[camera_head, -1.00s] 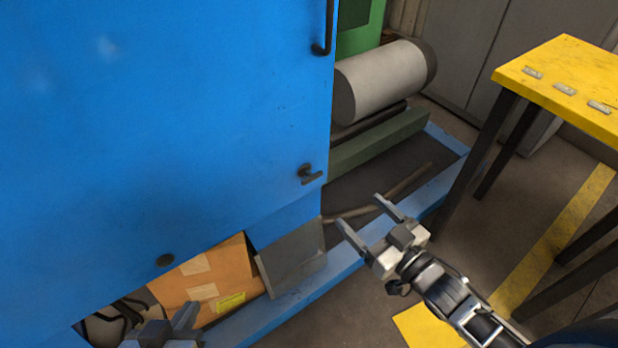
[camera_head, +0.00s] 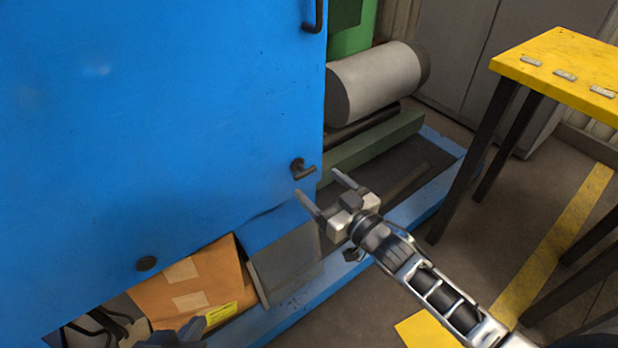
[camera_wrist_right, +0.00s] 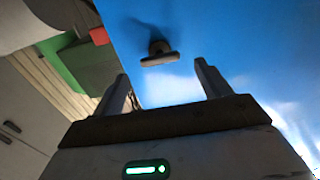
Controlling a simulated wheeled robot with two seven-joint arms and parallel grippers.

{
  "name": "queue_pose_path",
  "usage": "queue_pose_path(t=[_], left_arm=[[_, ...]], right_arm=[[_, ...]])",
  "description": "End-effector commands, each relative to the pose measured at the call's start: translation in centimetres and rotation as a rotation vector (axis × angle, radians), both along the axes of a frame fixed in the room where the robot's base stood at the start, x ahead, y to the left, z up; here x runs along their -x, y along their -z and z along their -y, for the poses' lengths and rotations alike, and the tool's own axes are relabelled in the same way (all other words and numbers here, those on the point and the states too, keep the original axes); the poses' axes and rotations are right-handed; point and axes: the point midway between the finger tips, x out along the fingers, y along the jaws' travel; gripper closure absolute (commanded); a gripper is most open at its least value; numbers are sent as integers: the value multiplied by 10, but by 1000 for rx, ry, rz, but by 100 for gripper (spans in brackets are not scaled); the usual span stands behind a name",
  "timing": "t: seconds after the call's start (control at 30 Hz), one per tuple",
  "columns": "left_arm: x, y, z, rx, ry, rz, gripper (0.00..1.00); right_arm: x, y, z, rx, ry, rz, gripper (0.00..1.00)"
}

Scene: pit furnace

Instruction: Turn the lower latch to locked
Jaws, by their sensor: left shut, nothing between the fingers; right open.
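The lower latch (camera_head: 302,168) is a small dark T-shaped handle near the lower right corner of the blue door (camera_head: 170,110). Its grip points right and slightly up in the head view. It also shows in the right wrist view (camera_wrist_right: 160,54), ahead of and between the fingers. My right gripper (camera_head: 318,182) is open and empty, just below and right of the latch, apart from it. Its fingers also show in the right wrist view (camera_wrist_right: 163,88). My left gripper (camera_head: 190,332) is shut and empty at the bottom edge, partly cut off, in front of the cardboard box.
A dark door handle (camera_head: 316,14) is above the latch. A cardboard box (camera_head: 185,285) and a grey panel (camera_head: 285,265) are below the door. A grey cylinder (camera_head: 372,85) lies right of it. A yellow table (camera_head: 565,65) stands at the right. Floor is clear between.

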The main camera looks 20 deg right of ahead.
Motion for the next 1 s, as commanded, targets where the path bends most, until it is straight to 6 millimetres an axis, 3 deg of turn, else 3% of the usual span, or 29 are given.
queue_pose_path(t=[0.1,0.3,0.67,0.83,1.0], left_arm=[[-1,9,2,0,7,-12,100],[1,19,3,0,13,-33,100],[-2,18,4,-2,17,-35,100],[-3,17,4,-1,17,-30,100],[-3,17,4,0,16,-28,100]], right_arm=[[-22,1,-8,0,0,2,24],[-41,1,-15,0,0,0,24],[-45,0,-17,0,0,-1,24],[-45,0,-16,0,0,-1,68],[-45,0,-17,2,0,0,68]])
